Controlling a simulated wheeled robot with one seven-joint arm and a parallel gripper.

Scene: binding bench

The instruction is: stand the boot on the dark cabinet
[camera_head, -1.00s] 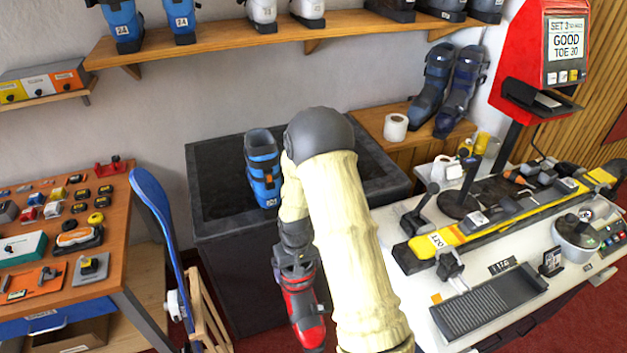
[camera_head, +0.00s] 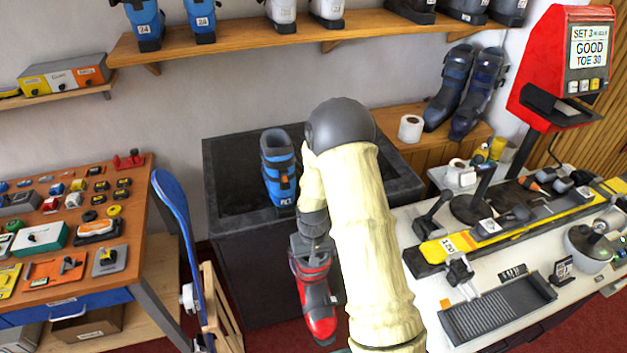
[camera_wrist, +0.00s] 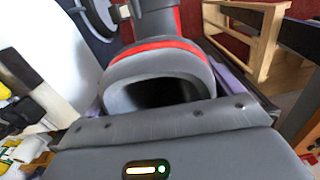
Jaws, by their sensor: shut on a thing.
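A red and grey boot (camera_head: 314,291) hangs from my gripper (camera_head: 311,243), in front of the dark cabinet (camera_head: 262,265) and below its top. In the wrist view, my gripper (camera_wrist: 165,125) is shut on the boot's upper part, and the grey cuff opening with its red band (camera_wrist: 160,75) faces the camera. The dark cabinet has a recessed top with a raised rim. A blue and black boot (camera_head: 279,168) stands upright on the left part of that top. My arm hides the middle of the cabinet top.
A blue ski (camera_head: 176,245) and a wooden rack (camera_head: 222,315) stand left of the cabinet. A parts table (camera_head: 75,240) is farther left. The white bench (camera_head: 470,275) with a yellow ski is at right. A boot shelf (camera_head: 250,42) runs above.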

